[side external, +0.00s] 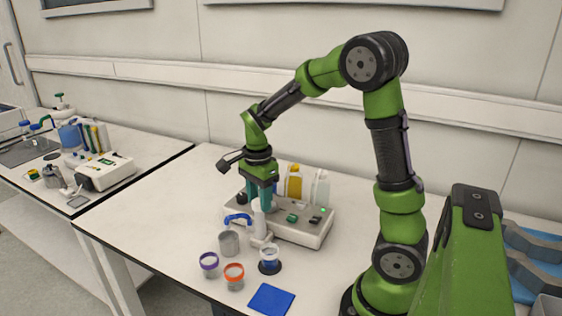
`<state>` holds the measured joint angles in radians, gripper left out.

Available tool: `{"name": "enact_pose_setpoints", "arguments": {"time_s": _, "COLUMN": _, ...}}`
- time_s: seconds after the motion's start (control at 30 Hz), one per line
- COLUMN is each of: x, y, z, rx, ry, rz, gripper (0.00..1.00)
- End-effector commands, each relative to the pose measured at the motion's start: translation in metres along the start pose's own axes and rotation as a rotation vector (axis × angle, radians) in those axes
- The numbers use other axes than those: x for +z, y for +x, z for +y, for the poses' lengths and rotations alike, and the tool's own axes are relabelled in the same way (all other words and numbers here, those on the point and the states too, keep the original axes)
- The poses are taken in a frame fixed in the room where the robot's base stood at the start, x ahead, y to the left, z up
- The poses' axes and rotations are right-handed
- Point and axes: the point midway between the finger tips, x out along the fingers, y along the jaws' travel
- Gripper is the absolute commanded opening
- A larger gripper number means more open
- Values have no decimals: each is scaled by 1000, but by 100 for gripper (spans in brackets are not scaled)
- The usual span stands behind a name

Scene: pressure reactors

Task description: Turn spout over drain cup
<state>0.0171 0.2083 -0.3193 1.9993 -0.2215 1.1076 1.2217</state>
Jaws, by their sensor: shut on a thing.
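My gripper (261,196) points down over the front left of the white reactor unit (305,232). Its teal fingers are shut around the top of a white upright piece (258,220); the grip itself is partly hidden. A curved blue spout (237,218) juts left from beside this piece, its end bent down above a grey metal cup (229,243). Clear cups with a purple rim (209,265), a red-orange rim (234,276) and a blue rim (269,260) stand in front. The blue-rimmed one is on a dark disc. I cannot tell which is the drain cup.
A blue square mat (271,299) lies at the front edge. A yellow bottle (294,184) and a white bottle (320,189) stand behind the unit. Blue-grey racks (535,258) are at far right. The table's left part is clear.

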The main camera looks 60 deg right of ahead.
Motion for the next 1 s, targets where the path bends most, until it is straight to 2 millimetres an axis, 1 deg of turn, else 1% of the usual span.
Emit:
{"name": "enact_pose_setpoints", "arguments": {"time_s": 0.17, "x": 0, "y": -1, "z": 0, "rx": -2, "ry": 8, "rz": -3, "gripper": 0}}
{"name": "enact_pose_setpoints", "arguments": {"time_s": 0.2, "x": 0, "y": -1, "z": 0, "rx": -2, "ry": 9, "rz": -3, "gripper": 43}}
{"name": "enact_pose_setpoints", "arguments": {"time_s": 0.33, "x": 0, "y": -1, "z": 0, "rx": -1, "ry": 7, "rz": -3, "gripper": 63}}
{"name": "enact_pose_setpoints", "arguments": {"time_s": 0.37, "x": 0, "y": -1, "z": 0, "rx": -1, "ry": 6, "rz": -2, "gripper": 66}}
{"name": "enact_pose_setpoints", "arguments": {"time_s": 0.63, "x": 0, "y": -1, "z": 0, "rx": 0, "ry": 4, "rz": -2, "gripper": 66}}
{"name": "enact_pose_setpoints", "arguments": {"time_s": 0.73, "x": 0, "y": -6, "z": -1, "rx": -3, "ry": 2, "rz": -2, "gripper": 66}}
{"name": "enact_pose_setpoints", "arguments": {"time_s": 0.87, "x": 0, "y": -24, "z": -1, "rx": -6, "ry": 2, "rz": -3, "gripper": 66}}
{"name": "enact_pose_setpoints", "arguments": {"time_s": 1.0, "x": 0, "y": -57, "z": -1, "rx": -8, "ry": 3, "rz": -3, "gripper": 66}}
